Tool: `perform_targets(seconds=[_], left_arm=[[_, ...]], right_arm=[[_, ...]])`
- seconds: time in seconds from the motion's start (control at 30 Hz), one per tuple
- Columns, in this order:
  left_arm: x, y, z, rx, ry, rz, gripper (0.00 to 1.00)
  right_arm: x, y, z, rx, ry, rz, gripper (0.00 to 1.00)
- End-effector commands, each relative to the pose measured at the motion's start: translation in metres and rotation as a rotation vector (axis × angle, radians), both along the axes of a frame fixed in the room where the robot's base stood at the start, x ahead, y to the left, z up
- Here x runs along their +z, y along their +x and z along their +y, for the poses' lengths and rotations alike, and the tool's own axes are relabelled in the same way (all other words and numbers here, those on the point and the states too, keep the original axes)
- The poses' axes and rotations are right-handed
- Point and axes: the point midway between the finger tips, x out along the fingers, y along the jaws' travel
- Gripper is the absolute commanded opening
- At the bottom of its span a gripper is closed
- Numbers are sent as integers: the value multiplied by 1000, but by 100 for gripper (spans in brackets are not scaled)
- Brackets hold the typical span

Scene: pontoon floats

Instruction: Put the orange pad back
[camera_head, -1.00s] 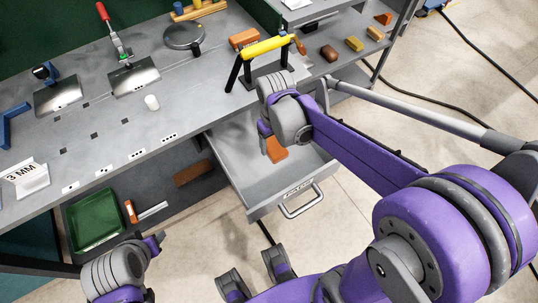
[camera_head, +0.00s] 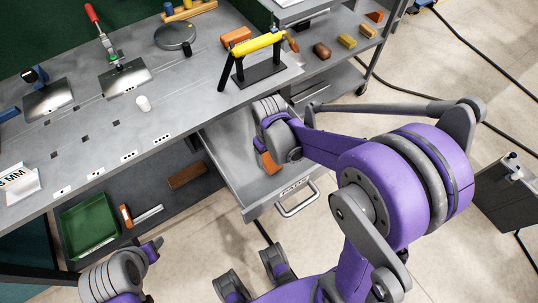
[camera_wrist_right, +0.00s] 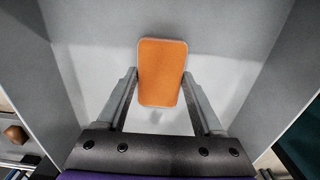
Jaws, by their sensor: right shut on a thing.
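The orange pad (camera_head: 269,163) is held in my right gripper (camera_head: 267,152), inside the open drawer (camera_head: 222,145) under the bench. In the right wrist view, the orange pad (camera_wrist_right: 161,70) sits upright in the picture between the two fingers of my right gripper (camera_wrist_right: 160,82), which are shut on its sides. Pale drawer floor shows around and behind it. I cannot tell whether the pad touches the drawer floor. My left gripper (camera_head: 154,249) is at the lower left, clear of the drawer; its finger gap is not clear.
The drawer's metal handle (camera_head: 298,203) faces the open floor. On the bench, a yellow-topped frame (camera_head: 257,45) stands above the drawer, beside an orange block (camera_head: 236,37). A green tray (camera_head: 90,223) lies on the lower shelf at left. Several small blocks lie on the right-hand shelf.

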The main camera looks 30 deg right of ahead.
Motion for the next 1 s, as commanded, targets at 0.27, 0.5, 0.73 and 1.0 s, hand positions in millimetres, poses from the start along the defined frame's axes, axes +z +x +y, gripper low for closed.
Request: perform_targets(seconds=[0.27, 0.5, 0.73, 1.0], left_arm=[[-1, 0, 0, 0, 0, 0, 50], [0, 0, 0, 0, 0, 0, 50], [8, 1, 0, 0, 0, -3, 50], [19, 3, 0, 0, 0, -6, 50]], right_arm=[[-1, 0, 0, 0, 0, 0, 99], [0, 0, 0, 0, 0, 0, 99], [30, 0, 0, 0, 0, 0, 99], [89, 0, 0, 0, 0, 0, 99]])
